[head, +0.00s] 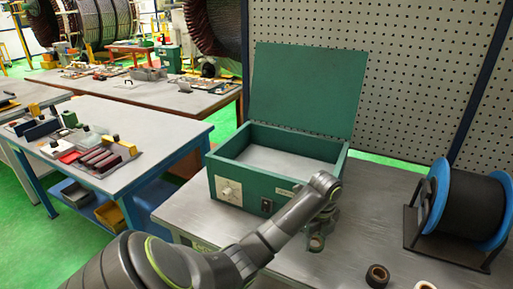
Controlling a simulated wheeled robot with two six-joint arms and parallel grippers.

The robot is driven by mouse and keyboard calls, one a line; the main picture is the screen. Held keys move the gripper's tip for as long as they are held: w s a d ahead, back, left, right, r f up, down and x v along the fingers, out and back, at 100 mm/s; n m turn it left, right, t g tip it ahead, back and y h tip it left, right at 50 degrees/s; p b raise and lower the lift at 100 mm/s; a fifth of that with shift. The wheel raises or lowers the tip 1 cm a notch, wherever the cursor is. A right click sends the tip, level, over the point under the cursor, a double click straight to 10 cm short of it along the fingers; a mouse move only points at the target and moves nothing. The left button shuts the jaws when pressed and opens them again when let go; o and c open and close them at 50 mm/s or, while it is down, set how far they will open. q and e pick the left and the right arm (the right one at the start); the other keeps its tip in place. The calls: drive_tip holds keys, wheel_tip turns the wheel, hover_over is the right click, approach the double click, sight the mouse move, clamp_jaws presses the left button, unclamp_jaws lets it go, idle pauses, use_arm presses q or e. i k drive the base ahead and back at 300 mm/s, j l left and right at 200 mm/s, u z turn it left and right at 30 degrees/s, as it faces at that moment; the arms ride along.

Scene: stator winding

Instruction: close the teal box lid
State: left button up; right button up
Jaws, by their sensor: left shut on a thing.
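The teal box (283,188) stands on the grey workbench with its front and right walls towards me. Its lid (303,90) is hinged at the back and stands open, nearly upright. The inside looks empty, with a pale floor. My left gripper (317,241) points down just in front of the box's front right corner, low over the bench. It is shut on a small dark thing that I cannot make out. My left wrist hides part of the box's right front corner. My right gripper is not in view.
A blue-flanged spool (466,209) on a dark stand is at the right of the bench (360,215). A small dark roll (377,276) and a pale ring (425,285) lie at the front. A perforated panel (390,75) rises behind the bench.

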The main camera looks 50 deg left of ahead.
sight(316, 89)
drive_tip(key=j+u, duration=0.1)
drive_tip(key=u, duration=0.65)
drive_tip(key=j+u, duration=0.15)
drive_tip(key=u, duration=0.25)
drive_tip(key=i+u, duration=0.1)
drive_tip(key=u, duration=0.25)
drive_tip(key=i+j+u, duration=0.15)
drive_tip(key=u, duration=0.3)
drive_tip(key=i+j+u, duration=0.1)
drive_tip(key=u, duration=0.4)
drive_tip(key=i+z, duration=0.3)
drive_tip(key=i+j+z, duration=0.1)
drive_tip(key=z, duration=0.25)
drive_tip(key=i+j, duration=0.05)
drive_tip(key=i, duration=0.05)
